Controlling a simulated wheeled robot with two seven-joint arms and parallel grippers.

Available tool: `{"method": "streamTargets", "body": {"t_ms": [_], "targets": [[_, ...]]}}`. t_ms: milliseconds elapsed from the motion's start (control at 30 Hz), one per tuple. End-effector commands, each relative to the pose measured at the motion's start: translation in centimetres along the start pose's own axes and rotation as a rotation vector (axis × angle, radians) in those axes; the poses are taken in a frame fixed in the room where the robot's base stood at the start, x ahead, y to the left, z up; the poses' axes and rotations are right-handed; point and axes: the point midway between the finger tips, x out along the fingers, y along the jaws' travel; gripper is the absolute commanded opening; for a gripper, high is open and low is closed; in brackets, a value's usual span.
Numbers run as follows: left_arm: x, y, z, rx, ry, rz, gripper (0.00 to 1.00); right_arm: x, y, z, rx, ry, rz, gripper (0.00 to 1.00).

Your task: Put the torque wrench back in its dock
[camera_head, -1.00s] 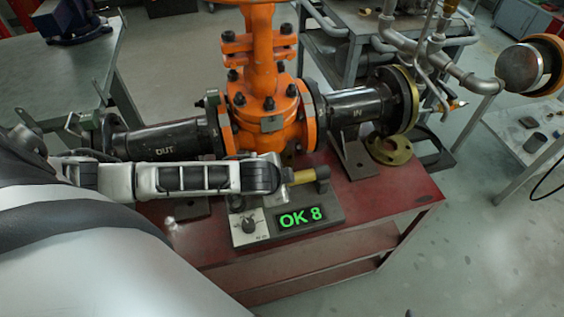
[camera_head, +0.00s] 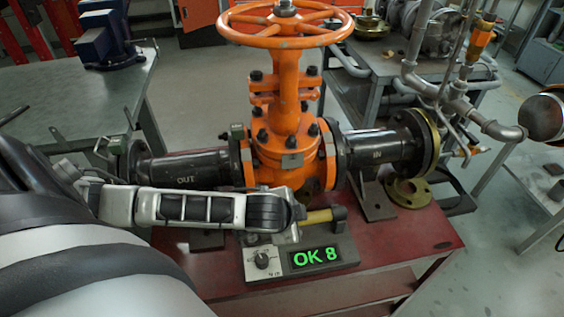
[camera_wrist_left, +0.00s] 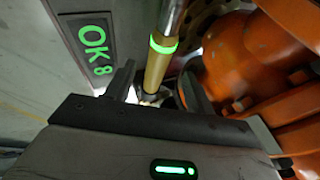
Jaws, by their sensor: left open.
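The torque wrench shows a yellow handle (camera_head: 318,217) behind the display in the head view. In the left wrist view its yellow shaft (camera_wrist_left: 157,68) has a glowing green ring and a metal part above it. The wrench lies along the back of the grey dock (camera_head: 345,250), whose screen reads "OK 8" in green. I cannot tell if it is fully seated. My left gripper (camera_wrist_left: 160,88) is open, with one finger on each side of the yellow handle. In the head view my left arm hides the wrench's left part. My right gripper is not in view.
The orange gate valve (camera_head: 285,150) with its handwheel and black pipes stands just behind the dock, close to my left gripper. A brass flange ring (camera_head: 408,193) lies at the right on the red table (camera_head: 400,245). The table's front right is clear.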

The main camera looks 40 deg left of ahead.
Motion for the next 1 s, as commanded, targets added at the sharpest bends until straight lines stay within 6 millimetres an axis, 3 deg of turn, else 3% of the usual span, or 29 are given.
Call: {"method": "streamTargets", "body": {"t_ms": [200,433,633,1000], "targets": [[-5.7,-0.1,-0.1,0.003,0.003,0.000,0.54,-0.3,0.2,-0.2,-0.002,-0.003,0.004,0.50],[-9.8,-0.1,-0.1,0.002,0.003,-0.002,0.54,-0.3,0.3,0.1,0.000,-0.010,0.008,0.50],[-11.2,-0.1,-0.1,0.001,0.003,-0.002,0.54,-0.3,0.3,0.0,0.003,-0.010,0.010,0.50],[-11.2,-0.1,-0.1,0.000,0.003,-0.002,0.54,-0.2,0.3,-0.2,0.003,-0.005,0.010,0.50]]}}
